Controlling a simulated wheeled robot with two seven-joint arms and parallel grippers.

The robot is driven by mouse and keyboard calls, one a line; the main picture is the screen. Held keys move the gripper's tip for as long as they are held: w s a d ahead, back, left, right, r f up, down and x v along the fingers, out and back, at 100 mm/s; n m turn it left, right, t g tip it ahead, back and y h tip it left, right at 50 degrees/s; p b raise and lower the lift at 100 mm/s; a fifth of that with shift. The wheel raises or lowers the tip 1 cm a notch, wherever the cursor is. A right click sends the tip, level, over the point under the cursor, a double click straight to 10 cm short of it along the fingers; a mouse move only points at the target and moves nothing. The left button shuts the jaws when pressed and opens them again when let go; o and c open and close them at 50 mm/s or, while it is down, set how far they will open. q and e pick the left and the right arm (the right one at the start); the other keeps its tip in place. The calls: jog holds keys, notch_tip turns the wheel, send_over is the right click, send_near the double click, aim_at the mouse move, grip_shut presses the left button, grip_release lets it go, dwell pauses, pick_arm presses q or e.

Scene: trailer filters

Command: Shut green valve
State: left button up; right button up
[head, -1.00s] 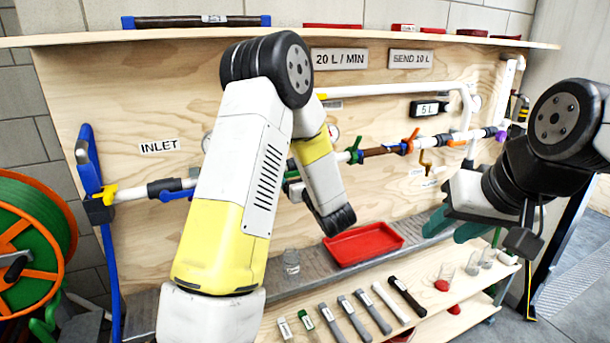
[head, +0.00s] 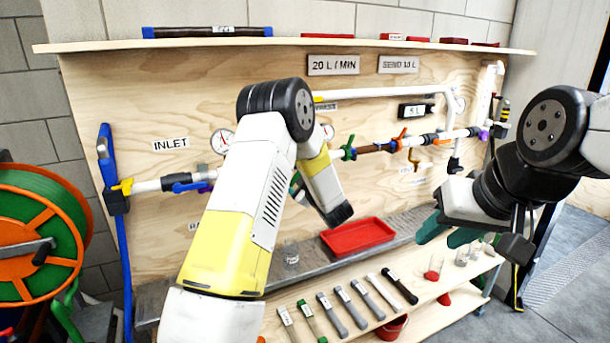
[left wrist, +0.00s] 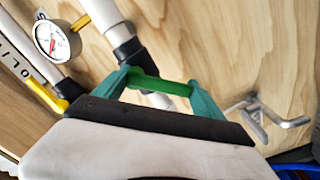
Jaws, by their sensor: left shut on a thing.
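My left gripper (left wrist: 160,92) has teal fingers shut on a green handle (left wrist: 160,84) that spans between them in the left wrist view. A pipe with a dark fitting runs behind this handle, close to the wood panel. In the head view my left forearm hides most of this gripper and what it holds. Another green valve handle (head: 348,148) shows on the pipe just right of my left arm, apart from it. I cannot tell if both are the same valve. My right gripper (head: 448,234) is open and empty in front of the bench.
A red tray (head: 357,236) sits on the grey ledge below the pipes. Several labelled tools lie on the lower shelf (head: 440,300). A pressure gauge (left wrist: 51,39) and a yellow handle (left wrist: 46,96) are near the left gripper. A hose reel (head: 40,235) stands at left.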

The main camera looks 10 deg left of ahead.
pick_arm(q)
jog(key=n, duration=0.3)
jog(key=d+f+n, duration=0.1)
jog(key=shift+w+n, duration=0.3)
jog(key=shift+w+d+n, duration=0.2)
jog(key=shift+d+n, duration=0.05)
jog(key=shift+n, duration=0.65)
jog(key=shift+w+d+n, duration=0.15)
jog(key=shift+d+n, duration=0.1)
jog(key=shift+n, duration=0.65)
jog(key=shift+f, duration=0.1)
jog(key=o, duration=2)
jog(key=shift+o, duration=0.2)
jog(key=v, duration=0.7)
jog(key=shift+s+d, duration=0.25)
jog(key=shift+s, duration=0.1)
